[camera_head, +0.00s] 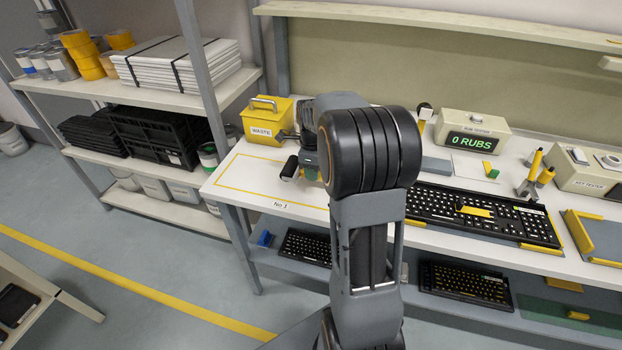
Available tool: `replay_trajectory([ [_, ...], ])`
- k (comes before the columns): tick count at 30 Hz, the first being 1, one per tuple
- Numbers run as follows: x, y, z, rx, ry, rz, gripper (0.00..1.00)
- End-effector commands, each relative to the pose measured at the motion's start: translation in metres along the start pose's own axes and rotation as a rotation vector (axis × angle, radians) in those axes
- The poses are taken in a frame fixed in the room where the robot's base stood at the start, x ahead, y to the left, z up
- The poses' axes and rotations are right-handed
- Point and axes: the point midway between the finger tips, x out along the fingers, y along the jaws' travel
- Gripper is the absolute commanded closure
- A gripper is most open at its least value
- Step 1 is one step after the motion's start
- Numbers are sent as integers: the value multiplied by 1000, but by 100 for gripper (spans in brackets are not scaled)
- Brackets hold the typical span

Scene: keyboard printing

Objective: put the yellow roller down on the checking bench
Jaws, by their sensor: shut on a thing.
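The checking bench (245,172) has a white top with a yellow outlined area marked No 1 at its left end. My gripper (308,152) is over this end, largely hidden behind my own arm. It is shut on a roller (290,168), whose dark cylinder with a pale end shows at the gripper's left, over the outlined area. I take this to be the yellow roller, though its yellow part is not clear to see. I cannot tell whether it touches the bench top.
A yellow WASTE box (265,123) stands behind the outlined area. A rub tester (471,133) reading 0 RUBS and a black keyboard (483,213) are to the right. A shelf rack (160,93) stands at left. The outlined area's left part is clear.

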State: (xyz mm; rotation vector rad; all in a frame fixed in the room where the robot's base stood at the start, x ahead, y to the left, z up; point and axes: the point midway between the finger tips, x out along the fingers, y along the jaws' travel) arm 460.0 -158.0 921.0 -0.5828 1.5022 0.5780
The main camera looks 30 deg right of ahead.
Motion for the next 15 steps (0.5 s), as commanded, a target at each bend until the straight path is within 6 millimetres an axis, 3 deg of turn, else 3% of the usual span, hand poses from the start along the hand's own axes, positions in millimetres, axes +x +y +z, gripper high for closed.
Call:
replay_trajectory([
  [8, 11, -5, 7, -2, 0, 0, 100],
  [15, 40, -5, 7, -1, 1, 1, 100],
])
